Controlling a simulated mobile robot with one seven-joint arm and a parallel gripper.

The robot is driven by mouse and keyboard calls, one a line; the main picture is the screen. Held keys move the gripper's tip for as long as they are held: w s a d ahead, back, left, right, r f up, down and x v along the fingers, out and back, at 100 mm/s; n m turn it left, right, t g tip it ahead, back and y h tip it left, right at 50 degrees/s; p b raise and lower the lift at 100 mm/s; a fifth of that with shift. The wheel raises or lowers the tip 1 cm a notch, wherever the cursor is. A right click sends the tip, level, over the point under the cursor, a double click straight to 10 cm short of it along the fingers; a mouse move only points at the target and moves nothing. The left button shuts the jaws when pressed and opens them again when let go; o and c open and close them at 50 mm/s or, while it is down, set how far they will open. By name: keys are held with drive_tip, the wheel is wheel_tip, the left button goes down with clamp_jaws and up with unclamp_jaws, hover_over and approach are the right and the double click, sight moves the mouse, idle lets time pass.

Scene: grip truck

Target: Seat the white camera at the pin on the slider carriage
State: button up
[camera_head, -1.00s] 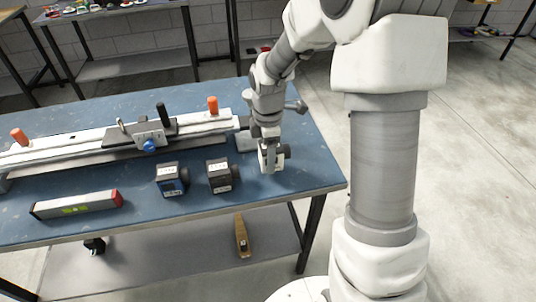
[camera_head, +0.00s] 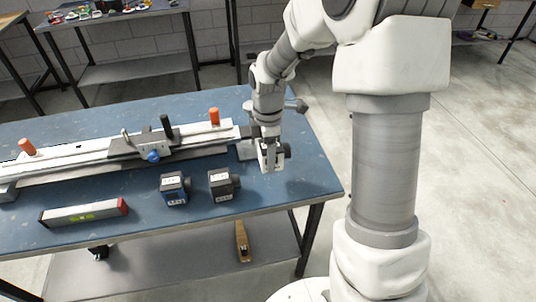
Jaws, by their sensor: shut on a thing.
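My gripper (camera_head: 268,147) is at the right end of the blue table, shut on the white camera (camera_head: 272,162). The fingers partly cover the camera. I cannot tell whether the camera touches the table top. The slider carriage (camera_head: 125,149) sits on the long slider rail (camera_head: 80,165), to the left of my gripper. It has a blue knob (camera_head: 152,156) on its front and a dark upright handle (camera_head: 167,127). A small upright metal part (camera_head: 127,138) stands on the carriage; I cannot tell whether it is the pin.
A blue-sided camera (camera_head: 175,190) and a dark camera (camera_head: 222,186) stand left of my gripper near the table's front. A level-like bar (camera_head: 82,213) lies front left. Bare blue table (camera_head: 300,180) lies to the right.

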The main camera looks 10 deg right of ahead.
drive_tip(key=shift+r+p, duration=0.35)
drive_tip(key=shift+r, duration=0.2)
drive_tip(key=shift+r, duration=0.2)
drive_tip(key=shift+r+p, duration=3.3)
drive_tip(key=shift+r, duration=0.3)
drive_tip(key=shift+f, duration=0.1)
